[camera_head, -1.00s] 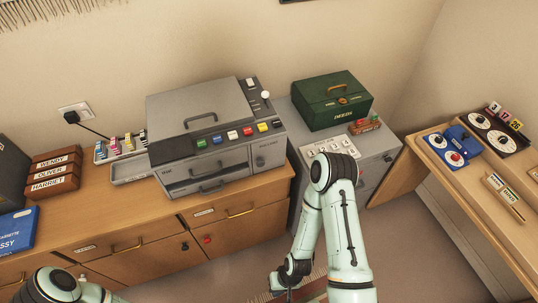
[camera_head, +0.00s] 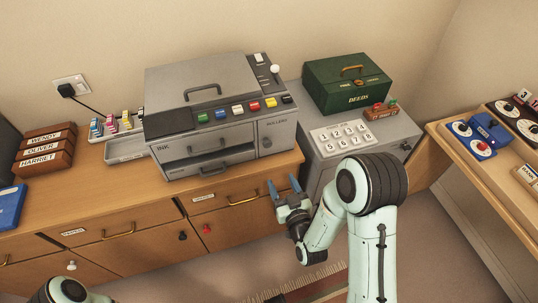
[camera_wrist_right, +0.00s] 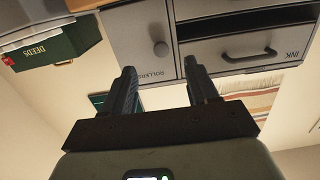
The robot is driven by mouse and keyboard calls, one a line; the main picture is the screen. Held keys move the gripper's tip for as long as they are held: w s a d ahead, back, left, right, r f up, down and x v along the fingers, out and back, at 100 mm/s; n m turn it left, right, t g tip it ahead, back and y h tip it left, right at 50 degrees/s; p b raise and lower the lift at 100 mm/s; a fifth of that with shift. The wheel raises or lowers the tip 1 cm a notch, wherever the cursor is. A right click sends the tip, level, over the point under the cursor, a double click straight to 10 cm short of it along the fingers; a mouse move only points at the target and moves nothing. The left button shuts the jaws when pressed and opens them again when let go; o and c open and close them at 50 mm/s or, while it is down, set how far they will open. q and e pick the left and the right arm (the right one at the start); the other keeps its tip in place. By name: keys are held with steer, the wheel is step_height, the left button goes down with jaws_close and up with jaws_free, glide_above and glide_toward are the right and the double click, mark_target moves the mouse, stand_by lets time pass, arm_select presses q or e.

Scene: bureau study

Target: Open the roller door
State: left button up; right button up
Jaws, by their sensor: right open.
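The roller door (camera_head: 279,136) is a grey panel marked ROLLERS on the right part of the grey machine's front, and it looks shut. The door also fills the upper middle of the wrist view (camera_wrist_right: 143,30), where its round knob (camera_wrist_right: 161,48) shows. My right gripper (camera_head: 283,182) is open and empty, in front of and below the door, its fingers pointing toward the machine. In the wrist view its two dark fingertips (camera_wrist_right: 160,68) are apart, with the knob seen between them; I see no contact. My left gripper is out of view; only part of that arm shows.
The grey machine (camera_head: 200,80) stands on a wooden bureau (camera_head: 130,250). Left of the door are its ink drawer (camera_wrist_right: 245,50) and coloured buttons. A grey cabinet (camera_head: 312,165) with a number keypad and green deeds box (camera_head: 347,84) stands close on the right.

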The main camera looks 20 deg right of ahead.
mark_target(268, 146)
steer(key=shift+t, duration=0.4)
steer(key=w+b, duration=0.1)
steer(key=w, duration=0.3)
steer(key=w+d+r+b, duration=0.1)
steer(key=w+b, duration=0.1)
steer(key=w, duration=0.3)
steer(key=w+b, duration=0.1)
steer(key=w, duration=0.3)
steer(key=shift+w+d+r+b, duration=0.15)
steer(key=shift+d+r+b, duration=0.1)
steer(key=shift+d+b, duration=0.1)
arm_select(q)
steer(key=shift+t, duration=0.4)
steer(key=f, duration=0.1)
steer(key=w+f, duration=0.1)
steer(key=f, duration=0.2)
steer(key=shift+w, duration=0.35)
arm_select(e)
jaws_close()
